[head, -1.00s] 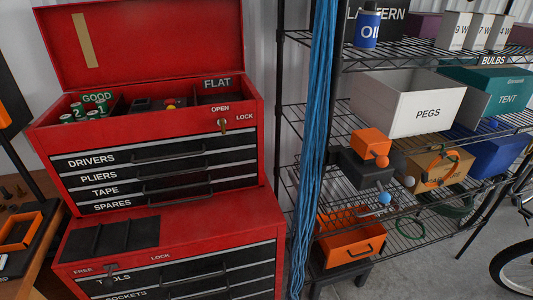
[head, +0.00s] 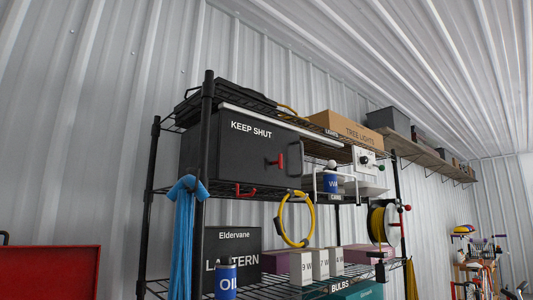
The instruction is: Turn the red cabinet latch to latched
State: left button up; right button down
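The red cabinet latch (head: 277,161) is a small red handle on the front of a dark grey cabinet (head: 225,160) lettered KEEP SHUT. The cabinet stands on an upper tier of the black wire shelf, and its door looks closed. I cannot tell from here whether the latch is turned to latched. Neither of my grippers shows in the head view.
The shelf's black front post (head: 204,140) stands left of the latch. A red hook (head: 245,191) and a yellow coil (head: 283,220) hang below the cabinet. A white appliance (head: 369,172) stands to the right.

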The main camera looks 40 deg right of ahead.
aim_at(279, 162)
jog(key=z, duration=1.3)
